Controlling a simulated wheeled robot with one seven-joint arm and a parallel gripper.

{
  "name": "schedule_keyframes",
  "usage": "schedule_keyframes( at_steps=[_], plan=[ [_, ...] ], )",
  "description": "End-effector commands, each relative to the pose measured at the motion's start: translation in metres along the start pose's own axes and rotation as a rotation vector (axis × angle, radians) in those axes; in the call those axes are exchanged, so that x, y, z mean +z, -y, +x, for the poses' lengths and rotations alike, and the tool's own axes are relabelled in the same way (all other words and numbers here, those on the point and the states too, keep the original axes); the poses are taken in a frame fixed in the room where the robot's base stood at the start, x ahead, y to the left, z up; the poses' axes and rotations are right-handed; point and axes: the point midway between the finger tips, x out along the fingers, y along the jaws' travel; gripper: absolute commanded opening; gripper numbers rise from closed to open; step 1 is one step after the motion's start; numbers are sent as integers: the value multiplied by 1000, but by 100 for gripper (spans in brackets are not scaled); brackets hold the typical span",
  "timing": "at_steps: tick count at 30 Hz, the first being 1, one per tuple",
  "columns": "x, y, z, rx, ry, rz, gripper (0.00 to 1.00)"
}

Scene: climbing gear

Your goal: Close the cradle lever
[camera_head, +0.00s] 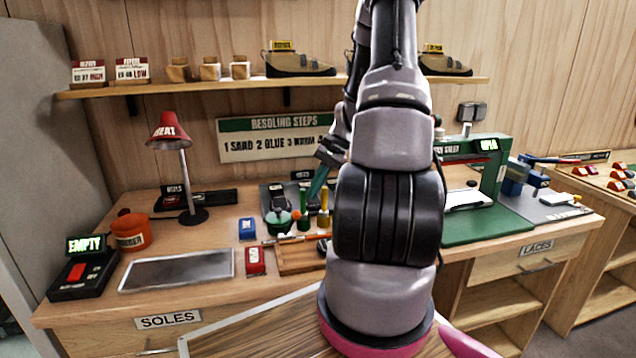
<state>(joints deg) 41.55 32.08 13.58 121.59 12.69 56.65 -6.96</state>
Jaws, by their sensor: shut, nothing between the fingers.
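My gripper (326,158) shows small and partly hidden behind my arm, just left of it, above the back middle of the bench. It looks shut and empty. A slanted green bar (318,181) stands right below its tip; I cannot tell whether they touch or whether this bar is the cradle lever. A green press-like stand (484,226) with a display that seems to read OPEN (489,145) stands to the right of my arm. Its left part is hidden by my arm. No lever can be made out clearly on it.
A red HEAT lamp (168,131), an orange pot (130,232) and a box reading EMPTY (84,270) stand on the left. A grey plate (178,270) lies in front. A wooden tray (300,257) and small tools crowd the middle. A shelf (210,86) with shoes runs above.

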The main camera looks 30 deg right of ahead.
Motion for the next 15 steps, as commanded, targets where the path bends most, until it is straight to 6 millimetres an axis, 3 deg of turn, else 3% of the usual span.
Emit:
schedule_keyframes(
  at_steps=[6, 15],
  plan=[
    [1, 0, 36, 1, 4, 0, 0],
    [0, 0, 50, 0, 0, 0, 0]
  ],
)
